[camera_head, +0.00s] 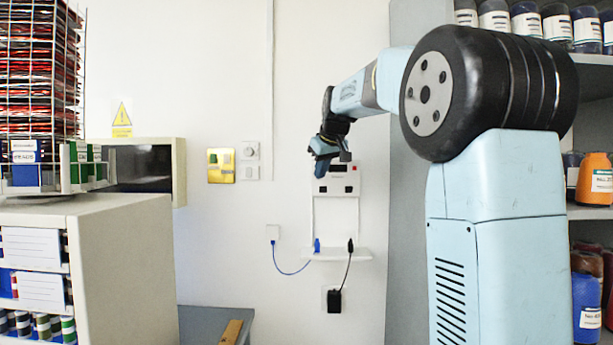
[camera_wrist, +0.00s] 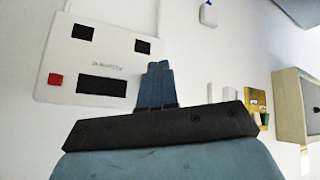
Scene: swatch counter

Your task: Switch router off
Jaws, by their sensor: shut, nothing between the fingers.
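The router is a white box (camera_head: 338,180) on the wall, above a small white shelf (camera_head: 345,255). In the wrist view the router (camera_wrist: 62,50) shows at the upper left, turned over, with dark squares, a dark panel (camera_wrist: 101,86) and a red button (camera_wrist: 55,79). The button is at the end away from my fingers. My gripper (camera_head: 320,168) is in front of the router's upper left part and hides some of it. Its fingers (camera_wrist: 158,68) are shut together and empty, beside the router's edge in the wrist view. I cannot tell whether they touch it.
A blue cable and a black cable hang at the shelf; the black one reaches a black adapter (camera_head: 334,300). A brass plate (camera_head: 221,165) and white switches (camera_head: 249,150) are on the wall to the left. A cabinet (camera_head: 110,255) stands left, shelving (camera_head: 590,212) right.

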